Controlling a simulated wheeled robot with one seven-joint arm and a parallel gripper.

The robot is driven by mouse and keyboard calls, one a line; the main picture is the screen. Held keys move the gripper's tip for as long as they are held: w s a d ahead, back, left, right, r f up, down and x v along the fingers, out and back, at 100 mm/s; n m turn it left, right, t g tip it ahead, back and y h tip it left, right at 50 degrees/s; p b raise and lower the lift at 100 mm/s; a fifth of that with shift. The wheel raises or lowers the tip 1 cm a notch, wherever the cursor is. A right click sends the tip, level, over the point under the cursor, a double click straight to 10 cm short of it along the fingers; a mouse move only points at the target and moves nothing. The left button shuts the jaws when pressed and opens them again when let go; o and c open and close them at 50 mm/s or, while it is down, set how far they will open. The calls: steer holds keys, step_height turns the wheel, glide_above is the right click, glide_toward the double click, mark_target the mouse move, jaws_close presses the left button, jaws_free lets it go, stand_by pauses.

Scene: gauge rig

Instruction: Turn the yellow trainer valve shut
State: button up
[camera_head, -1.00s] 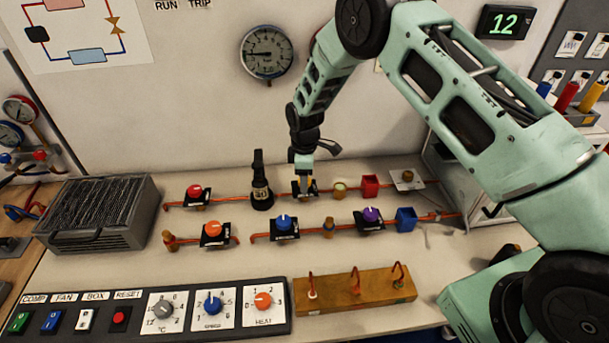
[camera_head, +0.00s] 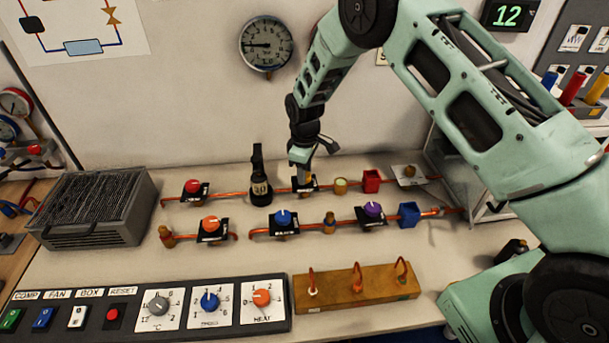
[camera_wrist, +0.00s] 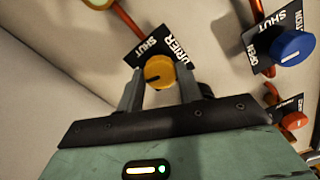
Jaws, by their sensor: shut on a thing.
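The yellow trainer valve knob (camera_wrist: 159,72) sits on a black label plate marked SHUT (camera_wrist: 150,47), with a dark pointer line on its face. My gripper (camera_wrist: 160,88) has one finger on each side of the knob and is shut on it. In the head view my gripper (camera_head: 303,176) reaches down to the valve on the back copper pipe. There the knob is mostly hidden by my gripper, and part of its black plate (camera_head: 304,186) shows.
A dark upright fitting (camera_head: 260,186) stands left of my gripper. A red knob (camera_head: 193,187), blue knob (camera_head: 283,217), orange knob (camera_head: 210,224) and purple knob (camera_head: 373,209) are close by. A wooden block with hooks (camera_head: 335,289) lies in front. The gauge (camera_head: 266,44) hangs behind.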

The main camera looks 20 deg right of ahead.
steer(key=m+b, duration=0.2)
steer(key=m, duration=0.1)
steer(key=shift+f+m, duration=0.1)
steer(key=shift+m, duration=0.3)
steer(key=m+b, duration=0.1)
steer(key=m, duration=0.2)
steer(key=shift+m, duration=0.3)
steer(key=m+b, duration=0.1)
steer(key=m, duration=0.2)
steer(key=shift+m, duration=0.3)
steer(key=shift+m+b, duration=0.5)
steer(key=shift+m, duration=1.3)
steer(key=o, duration=1)
step_height(320, 180, up, 18)
steer(key=b, duration=0.3)
steer(key=shift+f, duration=0.15)
